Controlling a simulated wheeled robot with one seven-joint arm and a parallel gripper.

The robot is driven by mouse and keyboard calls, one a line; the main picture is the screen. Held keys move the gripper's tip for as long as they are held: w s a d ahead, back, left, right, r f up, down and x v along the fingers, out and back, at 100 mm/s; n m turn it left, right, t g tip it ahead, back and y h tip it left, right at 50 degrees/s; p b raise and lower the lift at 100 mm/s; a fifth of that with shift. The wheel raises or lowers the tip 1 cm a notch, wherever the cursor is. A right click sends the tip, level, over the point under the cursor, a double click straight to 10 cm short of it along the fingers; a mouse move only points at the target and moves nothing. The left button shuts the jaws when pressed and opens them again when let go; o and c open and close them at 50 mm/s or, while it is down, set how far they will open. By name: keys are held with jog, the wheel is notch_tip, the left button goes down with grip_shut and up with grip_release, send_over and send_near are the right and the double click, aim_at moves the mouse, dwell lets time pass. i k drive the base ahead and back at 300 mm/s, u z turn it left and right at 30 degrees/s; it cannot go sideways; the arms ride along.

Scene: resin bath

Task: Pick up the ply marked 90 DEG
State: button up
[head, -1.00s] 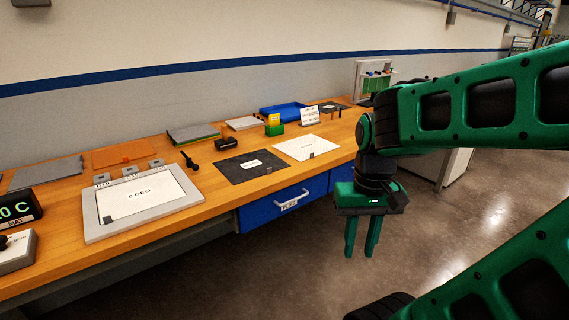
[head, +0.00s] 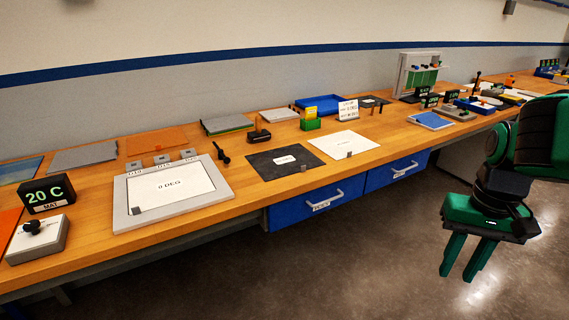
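A white ply (head: 176,184) printed 0 DEG lies on a grey framed plate on the bench. Right of it lies a dark ply (head: 265,168) with a small white label too small to read. Beside that lies a white ply (head: 343,146) with a faint mark that I cannot read. No 90 DEG marking is legible. My gripper (head: 464,262) hangs over the floor in front of the bench at the right, fingers pointing down, apart and empty. It is well clear of all the plies.
The wooden bench (head: 90,235) runs along the wall, with blue drawers (head: 318,204) below. A blue tray (head: 322,104) and a sign (head: 347,110) stand behind the plies. The floor in front is open.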

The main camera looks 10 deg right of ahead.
aim_at(286, 161)
jog(key=z, duration=0.05)
jog(key=i, duration=1)
jog(key=u, duration=0.05)
